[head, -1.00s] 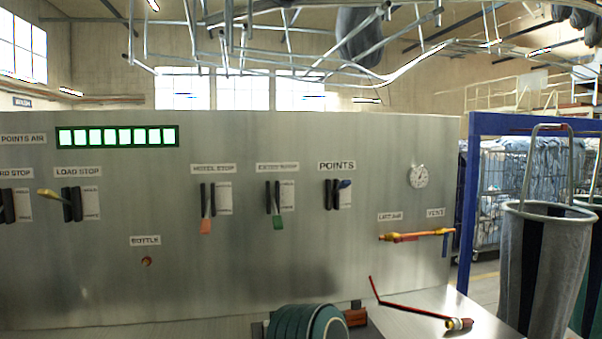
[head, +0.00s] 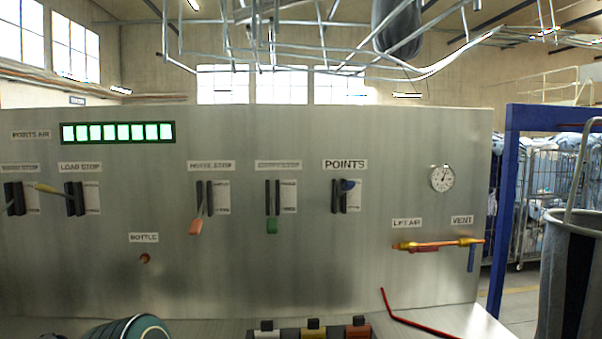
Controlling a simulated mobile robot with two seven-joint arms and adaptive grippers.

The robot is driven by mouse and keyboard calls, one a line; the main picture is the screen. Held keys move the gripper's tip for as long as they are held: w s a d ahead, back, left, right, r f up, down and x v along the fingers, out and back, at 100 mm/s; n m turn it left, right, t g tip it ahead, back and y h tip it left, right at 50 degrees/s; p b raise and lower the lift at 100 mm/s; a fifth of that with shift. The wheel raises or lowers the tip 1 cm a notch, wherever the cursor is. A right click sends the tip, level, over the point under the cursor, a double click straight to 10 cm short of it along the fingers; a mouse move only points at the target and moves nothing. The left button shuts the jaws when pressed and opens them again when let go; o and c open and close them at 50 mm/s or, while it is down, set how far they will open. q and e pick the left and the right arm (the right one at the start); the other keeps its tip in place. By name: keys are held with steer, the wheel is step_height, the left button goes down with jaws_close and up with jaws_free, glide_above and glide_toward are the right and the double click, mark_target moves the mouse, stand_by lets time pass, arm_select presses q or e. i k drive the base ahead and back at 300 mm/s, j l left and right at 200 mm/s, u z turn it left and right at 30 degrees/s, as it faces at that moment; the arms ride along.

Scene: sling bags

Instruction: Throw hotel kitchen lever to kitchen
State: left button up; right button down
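A steel panel (head: 300,268) carries several slotted levers under small name plates. The lever under POINTS (head: 346,186) has a blue handle sticking out near the top of its slot. The lever under the plate that seems to read HOTEL STOP (head: 196,227) has an orange-red handle hanging down. A green-handled lever (head: 271,226) hangs down between these two, under a blurred plate. The side plates are too small to read, so I cannot tell which lever is the hotel kitchen one. Neither of my grippers is in view.
A yellow-handled lever (head: 46,188) is by LOAD STOP at left. A gauge (head: 442,178) and orange air valve (head: 437,245) are at right. On the ledge are a teal round object (head: 128,330), a block row (head: 310,332) and a red rod (head: 415,324). A grey bag (head: 570,270) stands right.

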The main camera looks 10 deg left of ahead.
mark_target(347, 186)
steer(key=i+l+u, duration=0.1)
steer(key=u, duration=0.25)
steer(key=l+u, duration=0.35)
steer(key=i+l+u, duration=0.1)
steer(key=l+u, duration=0.75)
steer(key=l, duration=0.2)
